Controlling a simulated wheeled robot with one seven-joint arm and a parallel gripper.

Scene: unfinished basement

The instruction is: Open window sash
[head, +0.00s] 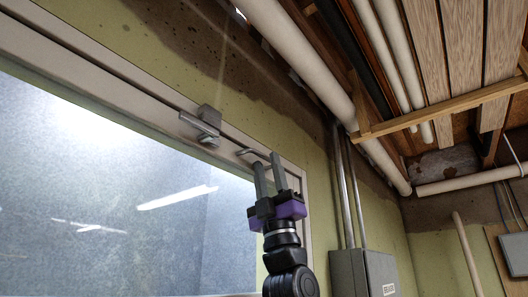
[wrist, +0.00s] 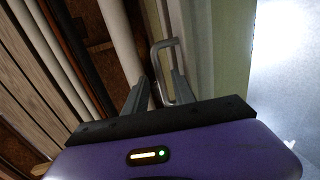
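The window sash (head: 110,215) is a large frosted pane with a pale frame (head: 90,62), filling the left of the head view. It looks flush in its frame. A grey metal latch (head: 203,127) sits on the top rail. A small bent metal handle (head: 250,152) is to its right, near the sash's upper right corner. My gripper (head: 267,165) is just right of and below this handle, fingers pointing up and spread apart. In the wrist view the U-shaped handle (wrist: 154,64) reaches down between the open fingers (wrist: 162,84); whether they touch it I cannot tell.
A pale pipe (head: 300,55) runs under the wooden ceiling boards (head: 440,50), above and right of my gripper. Vertical conduits (head: 345,190) lead to a grey electrical box (head: 363,272) right of my arm. The space before the pane is clear.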

